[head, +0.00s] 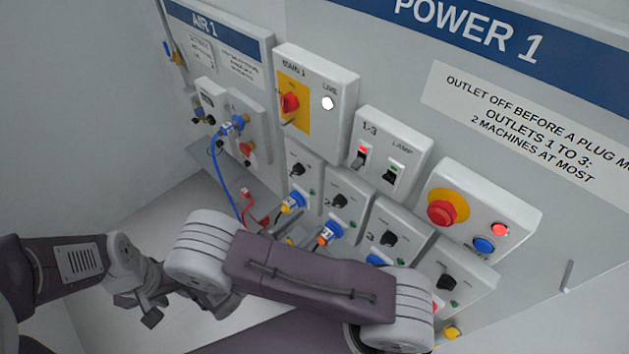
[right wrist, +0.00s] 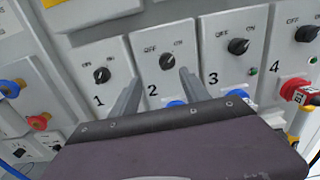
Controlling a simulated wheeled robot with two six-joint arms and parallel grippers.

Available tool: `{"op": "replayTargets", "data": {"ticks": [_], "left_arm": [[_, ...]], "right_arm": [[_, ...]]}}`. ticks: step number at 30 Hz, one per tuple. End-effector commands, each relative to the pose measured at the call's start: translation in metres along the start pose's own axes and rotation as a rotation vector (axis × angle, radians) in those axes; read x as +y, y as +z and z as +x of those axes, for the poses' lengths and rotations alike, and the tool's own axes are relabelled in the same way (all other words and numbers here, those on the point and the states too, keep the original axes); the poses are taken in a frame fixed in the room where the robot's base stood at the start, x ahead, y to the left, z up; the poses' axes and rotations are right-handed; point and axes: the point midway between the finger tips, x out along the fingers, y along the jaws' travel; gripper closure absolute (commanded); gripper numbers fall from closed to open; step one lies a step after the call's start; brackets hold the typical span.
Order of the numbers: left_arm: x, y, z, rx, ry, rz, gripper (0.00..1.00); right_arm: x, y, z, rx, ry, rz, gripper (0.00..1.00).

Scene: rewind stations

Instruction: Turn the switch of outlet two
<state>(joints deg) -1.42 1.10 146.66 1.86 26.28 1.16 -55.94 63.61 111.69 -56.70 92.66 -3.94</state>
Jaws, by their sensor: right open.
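The black rotary switch of outlet two (head: 340,201) is on the middle lower panel in the head view. In the right wrist view the same switch (right wrist: 167,62) sits above the numeral 2, under the OFF and ON marks. I cannot tell surely which mark its pointer faces. My right gripper (right wrist: 160,80) is open and empty. Its fingers appear either side of the numeral 2, with their tips just below the switch; contact is not visible.
The switches of outlet one (right wrist: 102,75) and outlet three (right wrist: 238,46) flank it closely. Plugs and cables hang below, including a blue-ringed plug (head: 328,234) under outlet two. A red emergency button (head: 442,211) is at the right. The floor at the left is clear.

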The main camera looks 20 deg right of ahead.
Motion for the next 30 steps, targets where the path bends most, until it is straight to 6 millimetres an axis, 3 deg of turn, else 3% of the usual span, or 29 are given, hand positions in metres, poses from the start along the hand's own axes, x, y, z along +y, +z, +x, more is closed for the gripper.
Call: {"op": "replayTargets", "data": {"ticks": [5, 12, 18, 28, 30], "left_arm": [[0.0, 0.0, -0.004, -0.001, 0.0, 0.0, 0.64], [0.001, -0.003, -0.027, 0.0, 0.0, 0.0, 0.64], [0.001, -0.004, -0.037, 0.0, 0.0, 0.0, 0.64], [0.001, -0.004, -0.037, 0.0, 0.0, 0.0, 0.64], [0.001, -0.004, -0.037, 0.0, 0.0, 0.0, 0.64]], "right_arm": [[0.0, 0.002, 0.007, -0.002, 0.0, -0.001, 0.46], [-0.001, 0.005, 0.055, -0.001, -0.006, -0.004, 0.46], [-0.001, 0.002, 0.085, 0.001, -0.003, -0.002, 0.46], [0.0, -0.001, 0.091, 0.002, 0.0, 0.0, 0.46], [0.0, -0.001, 0.091, 0.002, 0.0, 0.0, 0.66]]}}
